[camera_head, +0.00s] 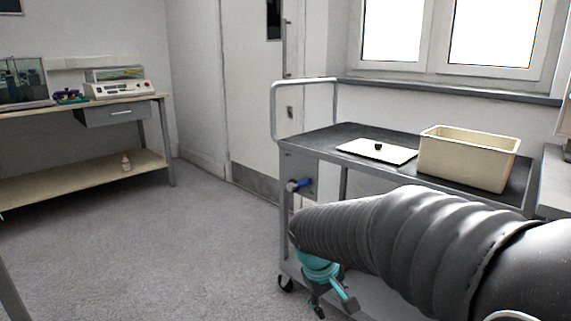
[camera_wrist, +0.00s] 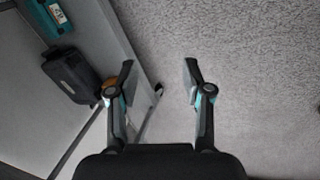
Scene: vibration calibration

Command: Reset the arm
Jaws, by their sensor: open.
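My arm, in a dark ribbed sleeve, reaches in from the right of the head view, in front of the cart. My gripper (camera_head: 330,301) hangs below the end of the sleeve, low in front of the cart, and is partly hidden there. In the wrist view my gripper (camera_wrist: 158,78) has its two fingers spread apart, with nothing between them but the floor and a cart wheel beyond. It is open and empty.
A grey cart (camera_head: 345,139) holds a cream bin (camera_head: 462,165) and a white plate (camera_head: 362,150) with a small black knob. A workbench (camera_head: 60,110) with equipment stands at the left. Grey carpet (camera_head: 150,240) between them is clear. A dark object (camera_wrist: 72,75) lies left of my fingers.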

